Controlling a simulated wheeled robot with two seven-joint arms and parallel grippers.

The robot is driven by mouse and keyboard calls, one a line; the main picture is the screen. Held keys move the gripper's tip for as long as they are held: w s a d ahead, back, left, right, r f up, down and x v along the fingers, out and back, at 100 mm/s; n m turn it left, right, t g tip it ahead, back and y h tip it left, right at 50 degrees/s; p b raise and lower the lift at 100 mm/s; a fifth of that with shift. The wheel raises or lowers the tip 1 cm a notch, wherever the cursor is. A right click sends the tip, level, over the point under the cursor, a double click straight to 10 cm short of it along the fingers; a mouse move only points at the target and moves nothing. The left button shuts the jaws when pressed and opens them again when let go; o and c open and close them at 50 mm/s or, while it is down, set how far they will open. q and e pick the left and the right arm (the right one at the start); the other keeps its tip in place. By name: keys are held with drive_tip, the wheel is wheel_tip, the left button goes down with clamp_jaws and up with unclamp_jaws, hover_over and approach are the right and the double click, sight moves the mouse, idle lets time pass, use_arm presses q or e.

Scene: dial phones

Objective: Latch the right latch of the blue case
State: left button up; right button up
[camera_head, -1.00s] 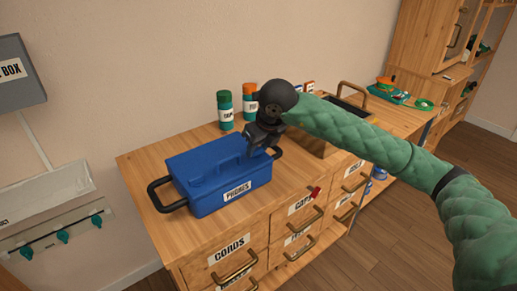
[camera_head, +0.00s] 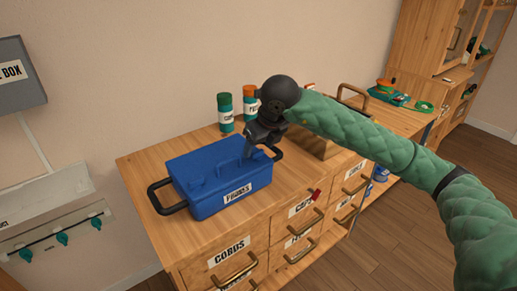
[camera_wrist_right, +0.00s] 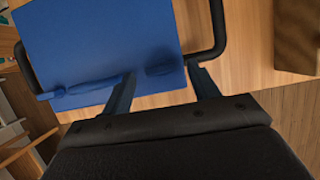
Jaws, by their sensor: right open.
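The blue case (camera_head: 208,187) sits closed on the wooden cabinet top, its labelled front facing the room and a black handle at each end. My right gripper (camera_head: 256,154) is over the right end of the case, close to the right black handle (camera_head: 278,153). In the right wrist view the gripper (camera_wrist_right: 163,80) is open, with its two fingers apart at the edge of the blue case (camera_wrist_right: 100,35). No object shows gripped between them. The right latch is not clear; a darker blue patch lies between the fingers. My left gripper is out of view.
Two bottles, one green-capped (camera_head: 225,112) and one orange-capped (camera_head: 250,103), stand behind the case. A wooden box (camera_head: 318,143) stands to its right. Labelled drawers with handles are below. The cabinet top in front of the box is mostly clear.

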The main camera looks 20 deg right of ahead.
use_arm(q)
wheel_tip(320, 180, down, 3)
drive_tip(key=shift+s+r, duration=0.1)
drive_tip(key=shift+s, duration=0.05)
use_arm(e)
drive_tip(key=v, duration=0.6)
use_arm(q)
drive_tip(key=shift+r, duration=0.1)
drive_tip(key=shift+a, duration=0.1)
